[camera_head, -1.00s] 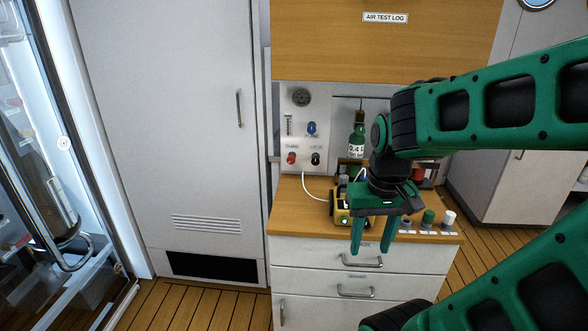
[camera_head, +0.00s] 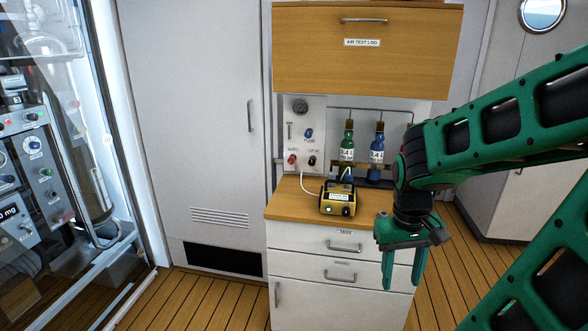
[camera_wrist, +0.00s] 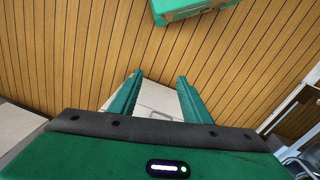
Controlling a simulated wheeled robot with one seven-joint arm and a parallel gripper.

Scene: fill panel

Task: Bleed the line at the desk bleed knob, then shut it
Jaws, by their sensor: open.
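A pale wall panel above the wooden desk (camera_head: 290,210) carries a red knob (camera_head: 292,159), a black knob (camera_head: 312,161) and a blue knob (camera_head: 308,133). Their small labels are too blurred to read, so I cannot tell which is the bleed knob. A round gauge (camera_head: 300,107) sits at the panel's top. My gripper (camera_head: 402,280) is open and empty, pointing down at the desk's right front, well apart from the knobs. In the wrist view the open fingers (camera_wrist: 160,80) have floor and a pale surface beyond them, and no knob shows.
A yellow device (camera_head: 338,198) stands on the desk, with a white hose near it. A green bottle (camera_head: 347,148) and a blue bottle (camera_head: 377,152) stand behind. My arm hides the desk's right end. A glass-fronted cabinet (camera_head: 125,190) is at left; floor before the grey door is clear.

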